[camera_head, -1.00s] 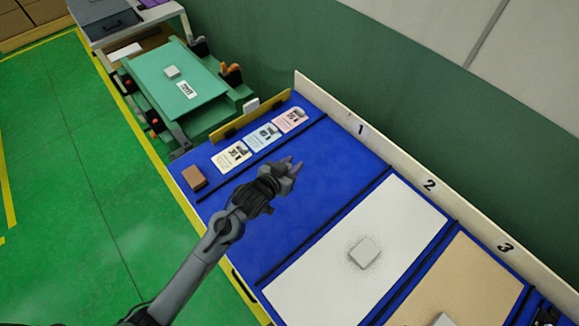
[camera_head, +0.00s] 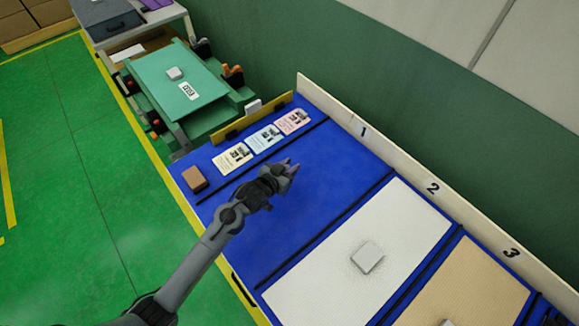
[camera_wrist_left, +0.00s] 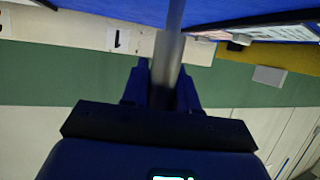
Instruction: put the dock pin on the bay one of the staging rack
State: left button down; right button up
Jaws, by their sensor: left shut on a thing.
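My left gripper (camera_head: 288,168) hangs over the blue surface of bay one (camera_head: 325,185) of the staging rack, the bay under the number 1. In the left wrist view, my left gripper (camera_wrist_left: 163,85) is shut on a grey metal rod, the dock pin (camera_wrist_left: 173,45), which runs between the fingers toward the blue surface. Whether the pin's far end touches the surface is cut off by the frame. In the head view the pin is hard to make out. My right gripper is in neither view.
Three cards (camera_head: 264,138) and a brown block (camera_head: 195,179) lie at the rack's far-left end. A pale block (camera_head: 367,257) sits on the white bay two. A pale back rail (camera_head: 400,165) edges the rack. A green cart (camera_head: 180,85) stands beyond.

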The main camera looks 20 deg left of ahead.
pick_arm(q)
jog(key=shift+f, duration=0.15)
jog(key=c, duration=0.9)
grip_release()
jog(key=shift+o, duration=0.2)
